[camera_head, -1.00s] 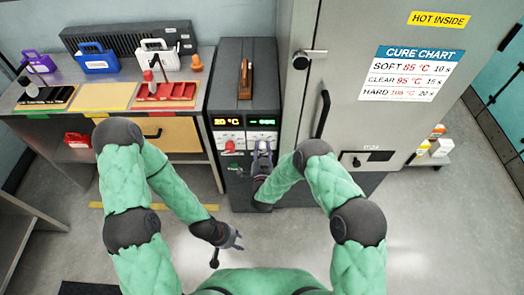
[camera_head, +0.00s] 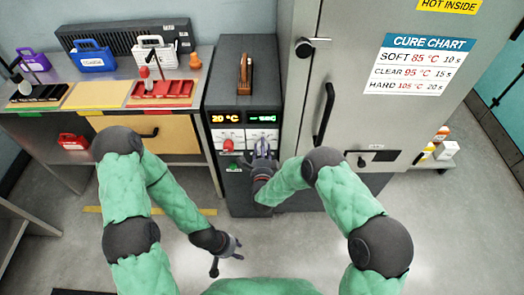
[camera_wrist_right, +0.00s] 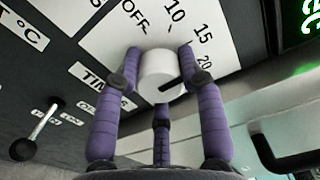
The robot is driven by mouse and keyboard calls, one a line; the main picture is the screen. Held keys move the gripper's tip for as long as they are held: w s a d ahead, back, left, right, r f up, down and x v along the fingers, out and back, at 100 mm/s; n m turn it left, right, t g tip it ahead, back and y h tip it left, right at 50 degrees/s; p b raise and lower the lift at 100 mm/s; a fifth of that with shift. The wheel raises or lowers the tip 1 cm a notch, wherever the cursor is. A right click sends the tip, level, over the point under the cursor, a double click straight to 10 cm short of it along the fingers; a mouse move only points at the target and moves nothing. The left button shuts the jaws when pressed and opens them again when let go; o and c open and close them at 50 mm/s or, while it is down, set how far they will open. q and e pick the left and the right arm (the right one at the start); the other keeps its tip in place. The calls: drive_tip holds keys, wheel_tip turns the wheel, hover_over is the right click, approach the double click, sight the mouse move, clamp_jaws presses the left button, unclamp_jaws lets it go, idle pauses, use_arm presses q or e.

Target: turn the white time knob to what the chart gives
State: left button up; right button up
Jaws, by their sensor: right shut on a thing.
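The white time knob (camera_wrist_right: 158,70) sits on the control panel, with OFF, 10, 15 and 20 marked around it in the right wrist view. My right gripper (camera_wrist_right: 160,85) is shut on it, its purple fingers on both sides. A dark line shows on the knob; I cannot tell surely which mark it points at. In the head view my right gripper (camera_head: 263,152) hides the knob. The cure chart (camera_head: 424,64) on the cabinet reads soft 85 °C 10 s, clear 95 °C 15 s, hard 105 °C 20 s. My left gripper (camera_head: 228,258) is open and empty above the floor.
The red knob (camera_head: 228,145) is left of my right gripper, under a display (camera_head: 225,118) reading 20 °C. A green display (camera_head: 263,118) is beside it. A bench with coloured mats (camera_head: 97,95) and cases stands left; the grey cabinet (camera_head: 340,60) stands right.

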drive_tip(key=m+b, duration=0.2)
drive_tip(key=m, duration=0.1)
drive_tip(key=m+b, duration=0.1)
drive_tip(key=shift+w+d+m, duration=0.15)
drive_tip(key=shift+d+m, duration=0.1)
drive_tip(key=shift+m, duration=0.15)
drive_tip(key=shift+m+b, duration=1.25)
drive_tip(key=shift+m, duration=0.65)
drive_tip(key=o, duration=0.8)
drive_tip(key=shift+f, duration=0.1)
drive_tip(key=o, duration=0.3)
drive_tip(key=shift+o, duration=0.2)
drive_tip(key=shift+a, duration=0.1)
